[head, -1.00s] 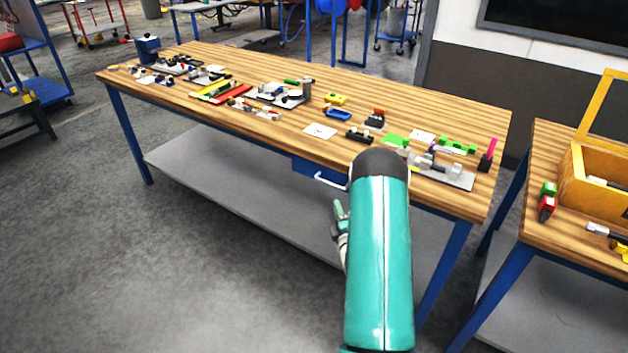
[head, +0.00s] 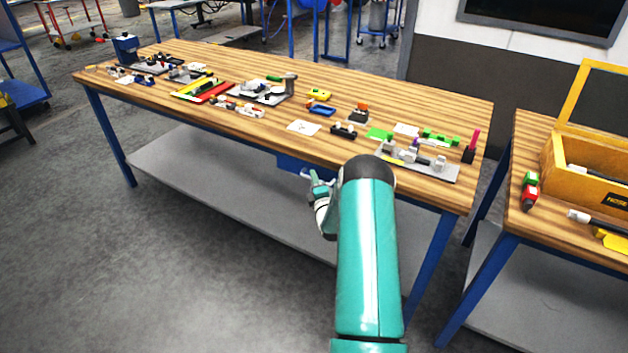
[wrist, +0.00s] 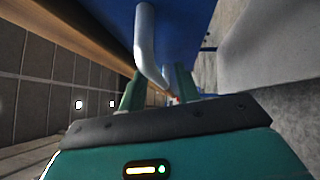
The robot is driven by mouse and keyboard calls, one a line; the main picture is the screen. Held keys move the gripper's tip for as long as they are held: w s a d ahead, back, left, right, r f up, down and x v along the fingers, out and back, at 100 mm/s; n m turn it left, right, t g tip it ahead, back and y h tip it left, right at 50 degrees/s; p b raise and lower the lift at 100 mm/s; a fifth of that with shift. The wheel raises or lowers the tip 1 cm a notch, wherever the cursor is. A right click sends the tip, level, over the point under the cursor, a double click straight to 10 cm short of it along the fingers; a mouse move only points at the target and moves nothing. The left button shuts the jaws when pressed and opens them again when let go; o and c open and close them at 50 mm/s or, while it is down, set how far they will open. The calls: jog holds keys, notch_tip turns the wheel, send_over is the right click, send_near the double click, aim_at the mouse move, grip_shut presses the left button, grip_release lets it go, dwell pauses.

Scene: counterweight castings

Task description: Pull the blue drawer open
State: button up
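The blue drawer (head: 290,163) hangs under the front edge of the long wooden table, and no gap around it shows that it is pulled out. Its blue face (wrist: 195,25) also fills the top of the wrist view. The pale grey bar handle (wrist: 147,35) bends down toward my gripper. My gripper (wrist: 158,88) has its two green fingers apart, one on each side of the handle, with space visible beside the bar. In the head view my gripper (head: 318,180) is at the drawer's front, covering part of the handle.
The wooden table (head: 250,128) carries several small parts and castings. A grey lower shelf (head: 215,180) runs beneath it. A second table (head: 530,222) with a yellow open box (head: 590,190) stands at the right. The floor in front is clear.

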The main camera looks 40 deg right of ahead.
jog(key=shift+w+d, duration=0.2)
jog(key=shift+w, duration=0.15)
grip_shut()
jog(key=shift+a, duration=0.1)
